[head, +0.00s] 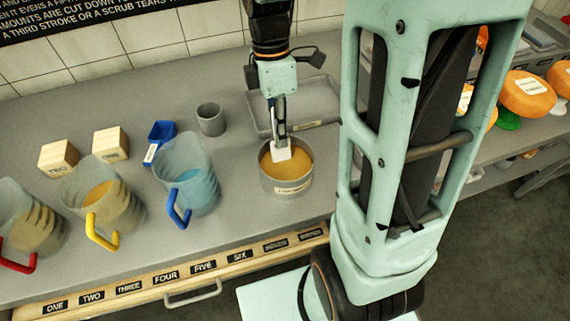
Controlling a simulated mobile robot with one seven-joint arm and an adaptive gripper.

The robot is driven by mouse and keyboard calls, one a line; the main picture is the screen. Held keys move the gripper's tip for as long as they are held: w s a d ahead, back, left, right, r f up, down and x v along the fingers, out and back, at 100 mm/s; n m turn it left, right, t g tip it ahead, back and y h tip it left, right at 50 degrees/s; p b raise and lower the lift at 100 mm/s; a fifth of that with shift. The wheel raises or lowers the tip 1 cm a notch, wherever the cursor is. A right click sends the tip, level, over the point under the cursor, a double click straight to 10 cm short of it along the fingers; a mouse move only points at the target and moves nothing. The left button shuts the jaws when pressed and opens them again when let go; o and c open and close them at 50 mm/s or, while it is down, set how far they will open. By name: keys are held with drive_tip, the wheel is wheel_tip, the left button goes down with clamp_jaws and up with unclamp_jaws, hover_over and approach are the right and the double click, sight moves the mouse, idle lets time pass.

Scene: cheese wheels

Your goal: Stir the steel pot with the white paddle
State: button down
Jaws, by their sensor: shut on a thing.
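The steel pot (287,183) stands on the grey counter, in the middle of the head view, with yellow-orange liquid (297,167) in it. My gripper (279,128) hangs straight above the pot and is shut on the white paddle (281,152). The paddle points down inside the pot's rim. Its lower end meets the liquid or is just above it; I cannot tell how deep it reaches. The upper part of the paddle is hidden by the fingers.
Left of the pot stand clear jugs with blue (180,217), yellow (101,236) and red (20,262) handles. A grey cup (210,120), a blue scoop (160,137) and wooden blocks (110,143) lie behind. A grey tray (318,112) is behind the pot. Orange cheese wheels (527,95) sit right.

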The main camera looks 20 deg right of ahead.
drive_tip(key=shift+s+a, duration=0.95)
drive_tip(key=shift+s, duration=0.05)
drive_tip(key=shift+w+d+p, duration=0.95)
drive_tip(key=shift+w+d, duration=0.2)
drive_tip(key=shift+w, duration=0.1)
drive_tip(key=shift+s+a, duration=1.1)
drive_tip(key=shift+s, duration=0.15)
drive_tip(key=shift+w+d+p, duration=0.9)
drive_tip(key=shift+w+d, duration=0.2)
drive_tip(key=shift+w, duration=0.15)
drive_tip(key=shift+s+a, duration=0.85)
drive_tip(key=shift+s, duration=0.05)
drive_tip(key=shift+s+a, duration=0.3)
drive_tip(key=shift+s, duration=0.05)
drive_tip(key=shift+d+p, duration=0.4)
drive_tip(key=shift+d, duration=0.8)
wheel_tip(320, 180, up, 10)
drive_tip(key=p, duration=0.8)
drive_tip(key=shift+r, duration=0.25)
